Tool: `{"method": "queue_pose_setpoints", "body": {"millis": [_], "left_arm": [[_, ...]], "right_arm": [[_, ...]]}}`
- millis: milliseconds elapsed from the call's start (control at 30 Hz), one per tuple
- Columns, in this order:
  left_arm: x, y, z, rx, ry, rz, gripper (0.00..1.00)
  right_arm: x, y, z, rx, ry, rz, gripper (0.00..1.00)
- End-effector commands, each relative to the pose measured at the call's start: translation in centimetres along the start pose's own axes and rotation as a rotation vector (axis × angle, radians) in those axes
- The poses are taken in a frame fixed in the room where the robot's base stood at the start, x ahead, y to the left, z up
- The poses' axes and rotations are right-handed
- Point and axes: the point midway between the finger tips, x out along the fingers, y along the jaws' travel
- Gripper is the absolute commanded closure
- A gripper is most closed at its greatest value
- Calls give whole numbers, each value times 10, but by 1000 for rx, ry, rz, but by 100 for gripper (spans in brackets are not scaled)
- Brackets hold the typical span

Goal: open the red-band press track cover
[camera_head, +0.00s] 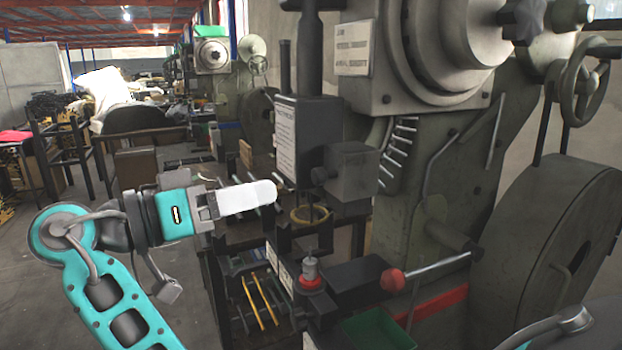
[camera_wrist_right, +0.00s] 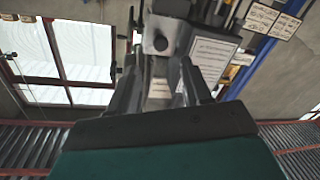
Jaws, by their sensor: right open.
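The large grey-green press carries a red band (camera_head: 440,303) low on its body, in the right half of the head view. In front of the band a dark block (camera_head: 360,282) lies beside a small metal post with a red ring (camera_head: 311,281). A lever with a red ball knob (camera_head: 393,280) ends beside the block. I cannot tell which part is the track cover, or whether it is open.
A dark press head with a label (camera_head: 286,140) stands just right of my gripper. A rack with yellow rods (camera_head: 262,302) is below it. A green tray (camera_head: 378,332) sits at the bottom. A big flywheel guard (camera_head: 550,245) fills the right. Open floor lies far left.

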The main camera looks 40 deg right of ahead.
Motion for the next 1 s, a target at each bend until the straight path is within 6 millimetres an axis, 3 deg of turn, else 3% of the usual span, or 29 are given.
{"method": "queue_pose_setpoints", "body": {"millis": [200, 433, 600, 900, 1000], "left_arm": [[-4, -1, -4, 1, 0, -3, 57], [-6, -1, -7, 1, 0, -3, 57], [-7, -2, -8, 1, 1, -3, 57], [-7, -2, -8, 2, 1, -3, 57], [-7, -2, -8, 1, 1, -3, 57]], "right_arm": [[48, 1, -1, -1, 1, 3, 52], [85, 0, 0, -4, 1, 1, 52], [96, -1, 0, -3, 2, -1, 52], [98, -1, 0, -4, 1, -2, 52], [98, -1, 0, -4, 1, -2, 61]]}}
